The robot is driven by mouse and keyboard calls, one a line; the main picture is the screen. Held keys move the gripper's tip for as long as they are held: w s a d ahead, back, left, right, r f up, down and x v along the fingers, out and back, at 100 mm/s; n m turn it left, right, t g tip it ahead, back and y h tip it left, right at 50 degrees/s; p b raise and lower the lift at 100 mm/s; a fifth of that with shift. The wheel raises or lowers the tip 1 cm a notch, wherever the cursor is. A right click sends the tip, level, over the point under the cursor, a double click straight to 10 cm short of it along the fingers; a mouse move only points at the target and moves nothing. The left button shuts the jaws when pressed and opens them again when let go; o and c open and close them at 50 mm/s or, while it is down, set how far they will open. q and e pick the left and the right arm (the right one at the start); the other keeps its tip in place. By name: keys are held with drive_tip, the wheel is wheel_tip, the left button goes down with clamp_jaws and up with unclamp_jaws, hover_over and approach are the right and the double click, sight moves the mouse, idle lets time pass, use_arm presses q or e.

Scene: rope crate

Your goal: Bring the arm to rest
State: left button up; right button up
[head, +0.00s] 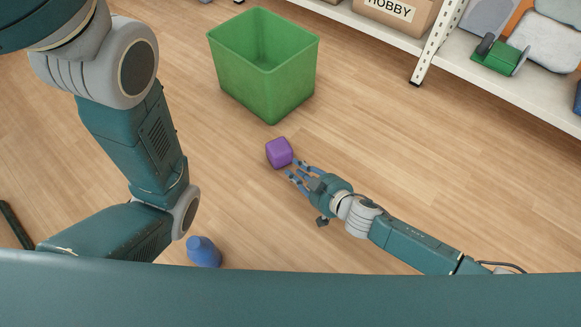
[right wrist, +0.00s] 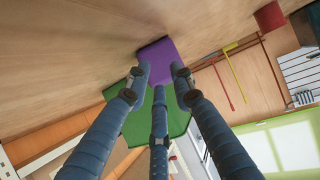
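A purple cube (head: 279,152) lies on the wooden floor in front of the green crate (head: 240,82). My right gripper (head: 298,171) is low near the floor, its fingers pointing at the cube from the right. In the right wrist view its fingers (right wrist: 160,76) are spread and nothing shows between them. The purple cube (right wrist: 158,50) is just beyond the tips; I cannot tell whether they touch it. The green crate (right wrist: 142,122) is behind it there. My left arm crosses the left side of the head view, and its gripper is out of the picture.
A white shelf (head: 495,90) stands at the upper right with a cardboard box (head: 397,14) and a green object with dark wheels (head: 499,57). A blue bottle-like object (head: 203,251) is on the floor near my base. Floor between crate and right arm is mostly clear.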

drive_tip(key=v, duration=0.9)
drive_tip(key=shift+a+r, duration=0.1)
drive_tip(key=shift+a, duration=0.05)
